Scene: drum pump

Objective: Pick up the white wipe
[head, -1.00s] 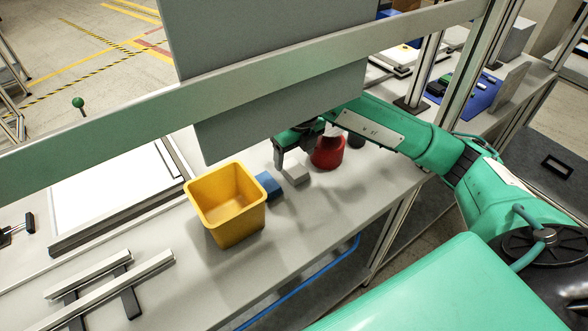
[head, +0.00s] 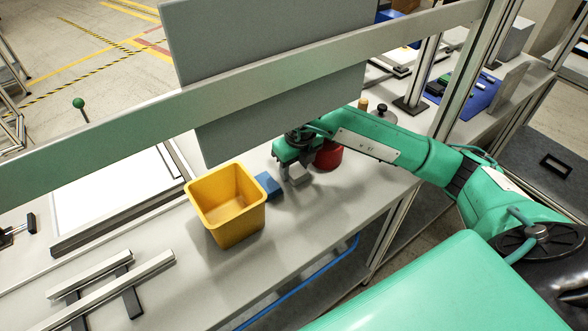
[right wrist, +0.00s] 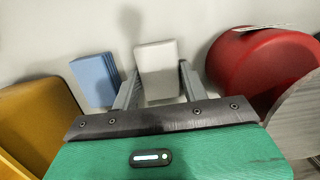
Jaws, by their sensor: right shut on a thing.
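The white wipe (right wrist: 157,68) is a pale folded block between the two fingers of my right gripper (right wrist: 155,85) in the right wrist view. The fingers are on either side of it and shut on it. In the head view my right gripper (head: 295,174) points down at the table, and the wipe (head: 299,179) shows low between its fingers, at or close to the tabletop. A blue wipe (right wrist: 95,79) lies just left of it and also shows in the head view (head: 267,185). My left gripper is not in view.
A yellow bin (head: 232,222) stands left of the blue wipe. A red round container (head: 328,156) stands close right of my gripper. A grey panel (head: 280,110) and a horizontal rail (head: 130,118) cross above the table. Metal bars (head: 120,285) lie at the front left.

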